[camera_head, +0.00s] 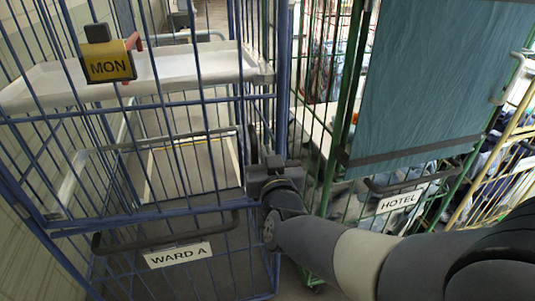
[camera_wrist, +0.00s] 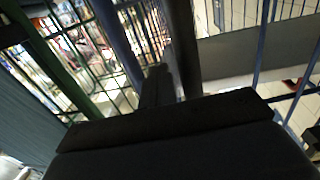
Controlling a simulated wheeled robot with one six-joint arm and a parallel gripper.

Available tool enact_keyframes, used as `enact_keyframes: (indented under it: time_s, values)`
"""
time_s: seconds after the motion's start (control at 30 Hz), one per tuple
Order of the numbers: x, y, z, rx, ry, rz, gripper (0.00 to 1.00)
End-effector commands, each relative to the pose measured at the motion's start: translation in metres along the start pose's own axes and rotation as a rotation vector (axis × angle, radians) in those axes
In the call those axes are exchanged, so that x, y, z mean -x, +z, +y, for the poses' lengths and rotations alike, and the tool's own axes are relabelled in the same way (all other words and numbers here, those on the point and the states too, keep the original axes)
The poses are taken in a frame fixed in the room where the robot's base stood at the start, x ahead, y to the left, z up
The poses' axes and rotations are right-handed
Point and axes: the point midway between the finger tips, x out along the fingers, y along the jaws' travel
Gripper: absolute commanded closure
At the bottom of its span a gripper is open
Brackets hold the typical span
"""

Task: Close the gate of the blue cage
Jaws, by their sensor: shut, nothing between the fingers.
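The blue cage (camera_head: 206,99) fills the left of the head view, with blue bars, a white shelf (camera_head: 185,66) and an empty lower space. A front panel with a dark handle (camera_head: 165,238) and a "WARD A" sign (camera_head: 178,255) faces me; whether it stands fully shut I cannot tell. My gripper (camera_head: 262,150) is shut and empty, upright at the cage's right front edge, close to its blue corner bars. In the wrist view my gripper (camera_wrist: 157,82) points between a blue post (camera_wrist: 118,42) and a dark upright bar (camera_wrist: 183,45). Contact is unclear.
A green cage with a "HOTEL" sign (camera_head: 403,200) and a teal cover (camera_head: 430,85) stands close on the right. A yellow cage (camera_head: 500,160) stands beyond it. A yellow "MON" tag (camera_head: 109,66) hangs on the blue cage. The gap between the blue and green cages is narrow.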

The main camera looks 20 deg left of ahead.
Motion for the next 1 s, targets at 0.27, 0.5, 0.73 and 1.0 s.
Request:
enact_keyframes:
  time_s: [0.27, 0.5, 0.73, 1.0]
  values:
    - [-0.014, 0.0, -0.001, -0.001, 0.001, 0.001, 1.0]
    - [-0.06, 0.001, -0.002, -0.001, 0.001, 0.0, 1.0]
    - [-0.083, -0.001, -0.001, -0.001, 0.001, 0.003, 1.0]
    - [-0.085, -0.002, 0.0, 0.0, 0.004, 0.005, 1.0]
